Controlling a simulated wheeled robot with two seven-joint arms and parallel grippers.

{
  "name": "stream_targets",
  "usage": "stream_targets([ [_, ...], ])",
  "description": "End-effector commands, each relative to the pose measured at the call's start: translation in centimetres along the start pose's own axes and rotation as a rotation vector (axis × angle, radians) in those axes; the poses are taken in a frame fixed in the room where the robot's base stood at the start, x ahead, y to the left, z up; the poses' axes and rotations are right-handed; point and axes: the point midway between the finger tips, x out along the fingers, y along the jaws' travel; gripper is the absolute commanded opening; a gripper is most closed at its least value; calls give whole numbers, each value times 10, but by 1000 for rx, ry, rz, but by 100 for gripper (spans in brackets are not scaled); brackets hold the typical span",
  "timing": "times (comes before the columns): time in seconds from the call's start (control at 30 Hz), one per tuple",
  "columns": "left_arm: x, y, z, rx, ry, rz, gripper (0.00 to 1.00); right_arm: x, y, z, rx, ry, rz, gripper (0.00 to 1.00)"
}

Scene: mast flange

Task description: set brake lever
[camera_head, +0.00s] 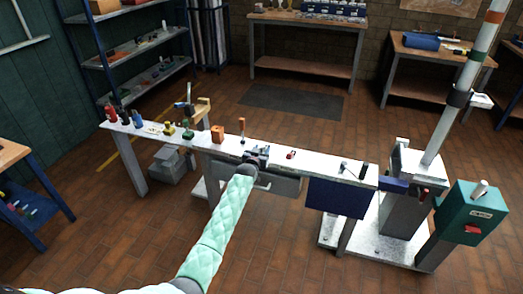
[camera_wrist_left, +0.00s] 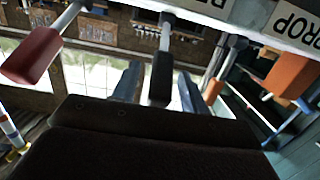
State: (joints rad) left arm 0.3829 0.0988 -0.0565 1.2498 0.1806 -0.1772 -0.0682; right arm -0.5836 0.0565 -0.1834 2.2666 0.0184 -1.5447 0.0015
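My left gripper (camera_head: 258,157) reaches the middle of the long white bench, at a row of levers. In the left wrist view its two fingers (camera_wrist_left: 160,88) are apart, with a black lever handle (camera_wrist_left: 160,78) between them; small gaps show on both sides. A red handle (camera_wrist_left: 32,55) is on the left, and an orange block-like handle (camera_wrist_left: 291,73) is on the right. A plate above carries partly cut-off lettering, one part reading DROP (camera_wrist_left: 298,27). I cannot tell from the lettering which lever is the brake lever. My right gripper is out of view.
The white bench (camera_head: 318,165) carries small bottles and tools at its left end. A striped mast (camera_head: 468,80) and a teal box (camera_head: 475,212) stand at the right. An orange-topped upright lever (camera_head: 241,126) stands just left of my gripper. Tiled floor in front is clear.

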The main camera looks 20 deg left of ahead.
Motion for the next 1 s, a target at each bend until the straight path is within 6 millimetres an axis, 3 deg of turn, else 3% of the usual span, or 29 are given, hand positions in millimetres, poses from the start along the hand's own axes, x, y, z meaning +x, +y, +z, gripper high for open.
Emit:
stream_targets([
  [0.27, 0, 0, -2, 0, 2, 0, 44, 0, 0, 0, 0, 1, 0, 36],
  [0.47, -13, 0, 0, 0, 2, 0, 44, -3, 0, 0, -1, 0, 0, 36],
  [0.8, -59, 0, 1, 0, 2, -1, 44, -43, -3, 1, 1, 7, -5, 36],
  [1.0, -74, 0, 0, 0, 1, 0, 44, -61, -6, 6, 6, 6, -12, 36],
])
